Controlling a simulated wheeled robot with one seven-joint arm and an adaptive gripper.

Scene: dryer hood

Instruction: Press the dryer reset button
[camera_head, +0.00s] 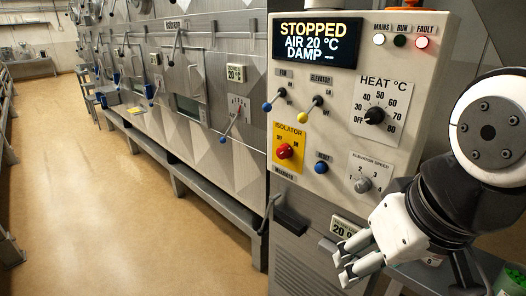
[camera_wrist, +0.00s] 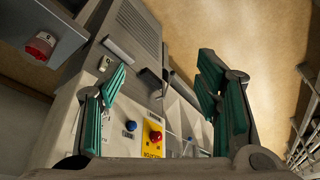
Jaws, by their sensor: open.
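The blue reset button (camera_head: 321,167) is on the cream control panel (camera_head: 335,135), under a small "RESET" label and right of the yellow isolator plate (camera_head: 288,149) with its red knob. In the wrist view the blue button (camera_wrist: 130,126) shows between the fingers, beside the red isolator knob (camera_wrist: 155,136). My gripper (camera_head: 343,264) is open and empty, below and right of the button in the head view, apart from it. In the wrist view its teal-padded fingers (camera_wrist: 163,82) are spread. The display (camera_head: 316,41) reads "STOPPED, AIR 20 °C, DAMP".
The heat dial (camera_head: 375,116), elevator speed knob (camera_head: 363,185) and fan and elevator levers (camera_head: 303,117) surround the button. The red fault lamp (camera_head: 422,42) looks lit. A dark handle (camera_head: 290,214) sticks out below the panel. Open tan floor (camera_head: 90,200) lies left.

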